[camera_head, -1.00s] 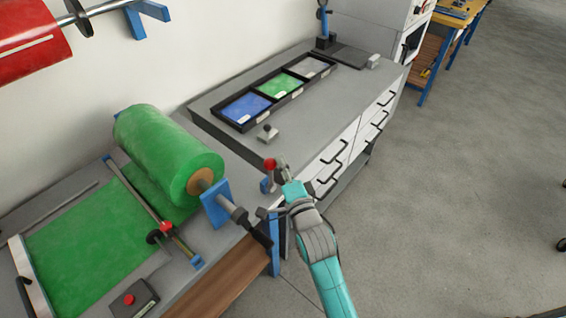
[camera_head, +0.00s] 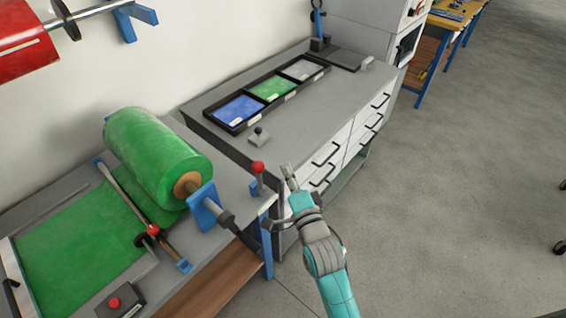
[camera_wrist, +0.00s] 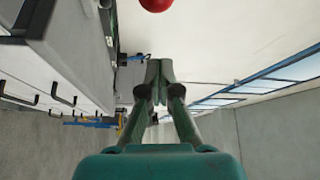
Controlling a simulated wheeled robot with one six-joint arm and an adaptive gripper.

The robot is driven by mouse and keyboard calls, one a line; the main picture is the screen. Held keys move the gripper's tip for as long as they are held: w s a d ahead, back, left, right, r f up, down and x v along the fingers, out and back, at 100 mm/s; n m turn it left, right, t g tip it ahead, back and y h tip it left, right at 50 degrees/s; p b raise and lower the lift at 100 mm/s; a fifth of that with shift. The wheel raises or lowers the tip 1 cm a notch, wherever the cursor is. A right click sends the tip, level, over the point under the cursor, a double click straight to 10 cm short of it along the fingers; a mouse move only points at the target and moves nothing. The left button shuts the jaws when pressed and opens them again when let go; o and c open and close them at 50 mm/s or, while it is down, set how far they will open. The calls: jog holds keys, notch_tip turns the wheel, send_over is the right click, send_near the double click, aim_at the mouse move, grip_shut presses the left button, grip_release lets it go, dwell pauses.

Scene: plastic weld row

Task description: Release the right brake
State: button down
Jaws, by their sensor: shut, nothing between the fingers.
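The brake lever, a red ball knob (camera_head: 258,168) on a short dark stem, stands at the right end of the roll bench, right of the green roll. It looks nearly upright. My gripper (camera_head: 288,170) is just right of the knob, with a small gap between them in the head view. Its fingers are shut and empty. In the wrist view my gripper (camera_wrist: 158,68) points ahead with the fingertips together. The red knob (camera_wrist: 156,4) is cut off by the top edge there, and its stem is out of view.
The green roll (camera_head: 155,155) sits on a blue bracket (camera_head: 205,208). A second red knob (camera_head: 153,229) is on the bar over the sheet, with a red button box (camera_head: 118,302) below. A grey drawer cabinet (camera_head: 300,125) with trays stands behind. Floor at right is open.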

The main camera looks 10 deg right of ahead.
jog(key=shift+s+d+f, duration=0.15)
jog(key=shift+s, duration=1.15)
jog(key=shift+s+d+f, duration=0.1)
jog(key=shift+s+d, duration=0.05)
jog(key=shift+s, duration=1.15)
jog(key=s+d+f+n+g+h, duration=0.1)
jog(key=s+d+f+n, duration=0.2)
jog(key=s, duration=0.6)
jog(key=s+d+f+n+g, duration=0.1)
jog(key=s+f+n, duration=0.3)
jog(key=s, duration=0.6)
jog(key=s+d+r+n+g+h, duration=0.1)
jog(key=s+n, duration=0.6)
jog(key=s, duration=1.3)
jog(key=shift+d+r+g, duration=0.25)
jog(key=shift+d+g, duration=0.1)
jog(key=shift+g, duration=0.35)
